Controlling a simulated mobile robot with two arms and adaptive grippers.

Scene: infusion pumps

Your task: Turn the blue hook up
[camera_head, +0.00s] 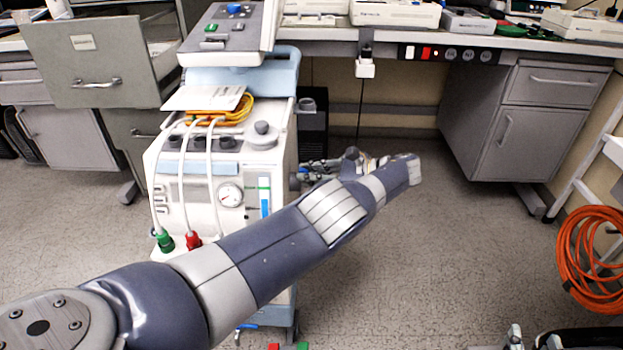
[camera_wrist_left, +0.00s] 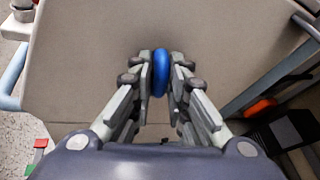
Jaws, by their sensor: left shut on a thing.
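The blue hook (camera_wrist_left: 160,78) shows in the left wrist view as a rounded, upright blue piece against the beige side panel (camera_wrist_left: 90,70) of the machine. My left gripper (camera_wrist_left: 161,72) is shut on it, with one finger on each side. In the head view my left gripper (camera_head: 312,176) is at the right side of the white and blue medical machine (camera_head: 225,165).
An open drawer (camera_head: 100,65) is left of the machine. A bench (camera_head: 400,40) with devices runs along the back. A desk cabinet (camera_head: 540,120) and a coiled orange hose (camera_head: 590,260) are on the right. The floor (camera_head: 430,260) between is clear.

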